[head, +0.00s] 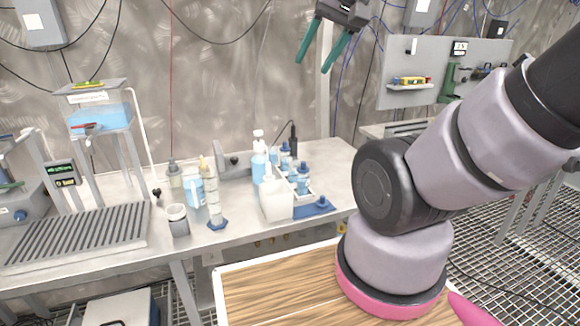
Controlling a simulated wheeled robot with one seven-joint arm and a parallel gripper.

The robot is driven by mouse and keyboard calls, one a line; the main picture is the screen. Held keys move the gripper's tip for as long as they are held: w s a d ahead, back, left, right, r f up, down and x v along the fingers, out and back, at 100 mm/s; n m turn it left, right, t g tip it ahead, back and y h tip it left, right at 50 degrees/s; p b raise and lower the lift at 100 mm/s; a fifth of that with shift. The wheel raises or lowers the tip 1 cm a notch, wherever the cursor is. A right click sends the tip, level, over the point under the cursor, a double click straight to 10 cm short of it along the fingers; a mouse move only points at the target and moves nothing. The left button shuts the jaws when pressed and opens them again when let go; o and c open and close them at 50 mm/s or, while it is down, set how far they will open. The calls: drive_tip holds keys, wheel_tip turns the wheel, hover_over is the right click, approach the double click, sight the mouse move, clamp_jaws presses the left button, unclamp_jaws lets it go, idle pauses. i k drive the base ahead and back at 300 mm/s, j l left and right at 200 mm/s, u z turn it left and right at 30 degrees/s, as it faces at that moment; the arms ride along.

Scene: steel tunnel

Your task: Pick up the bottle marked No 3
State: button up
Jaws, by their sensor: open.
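Several bottles with dark blue caps (303,181) stand in a blue and white rack (311,211) on the steel bench. Their labels are too small to read, so I cannot tell which one is marked No 3. A white container (273,202) in front hides part of this group. My gripper (313,66) hangs at the top of the head view with its two green fingers spread apart and pointing down. It is empty, well above the bench and apart from the bottles.
Left of the rack stand a measuring cylinder (213,200), a grey-white jar (177,220) and other bottles. A water tank on a stand (100,118) and a ribbed drain tray (78,236) fill the bench's left. A tool panel (440,68) hangs at right.

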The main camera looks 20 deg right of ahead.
sight(293, 171)
drive_tip(key=i+l+u, duration=0.1)
drive_tip(key=l, duration=0.25)
drive_tip(key=i+l+u, duration=0.1)
drive_tip(key=l, duration=0.3)
drive_tip(key=i+l+u, duration=0.15)
drive_tip(key=l, duration=0.25)
drive_tip(key=i+l+u, duration=0.1)
drive_tip(key=l, duration=0.35)
drive_tip(key=i+j, duration=0.05)
drive_tip(key=i, duration=0.05)
